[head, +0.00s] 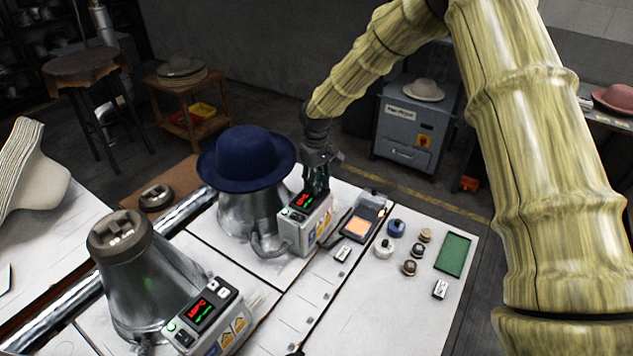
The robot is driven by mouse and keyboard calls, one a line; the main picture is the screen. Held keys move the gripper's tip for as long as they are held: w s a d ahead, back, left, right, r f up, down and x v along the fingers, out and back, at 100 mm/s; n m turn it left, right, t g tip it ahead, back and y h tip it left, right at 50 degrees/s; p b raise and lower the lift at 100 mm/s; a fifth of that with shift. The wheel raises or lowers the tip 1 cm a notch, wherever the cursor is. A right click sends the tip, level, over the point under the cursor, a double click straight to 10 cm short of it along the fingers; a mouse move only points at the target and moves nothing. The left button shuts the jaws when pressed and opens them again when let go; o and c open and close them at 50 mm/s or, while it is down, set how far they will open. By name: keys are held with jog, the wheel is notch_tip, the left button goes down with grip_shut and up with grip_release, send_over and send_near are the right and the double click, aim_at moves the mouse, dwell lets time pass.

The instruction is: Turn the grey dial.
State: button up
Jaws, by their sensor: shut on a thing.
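My gripper (318,184) points down at the top right of the rear control box (306,224), beside its red and green display. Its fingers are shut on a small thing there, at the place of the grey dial. The fingers cover the dial, so its face and angle cannot be seen. The box is joined by a hose to a metal cone (250,214) that bears a dark blue hat (247,158).
A second metal cone (150,285) with its own control box (212,318) stands at the front left. A tray with an orange pad (361,226), several small knobs and spools, and a green mat (453,253) lie on the right of the white table (385,310). The table's front right is clear.

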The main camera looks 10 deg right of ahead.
jog(key=m+b, duration=0.2)
jog(key=m, duration=0.3)
jog(key=m+b, duration=0.1)
jog(key=m, duration=0.5)
jog(key=shift+a, duration=0.1)
dwell(0.5)
jog(key=o, duration=1)
jog(key=shift+r, duration=0.1)
notch_tip(320, 180, up, 12)
jog(key=shift+f, duration=0.1)
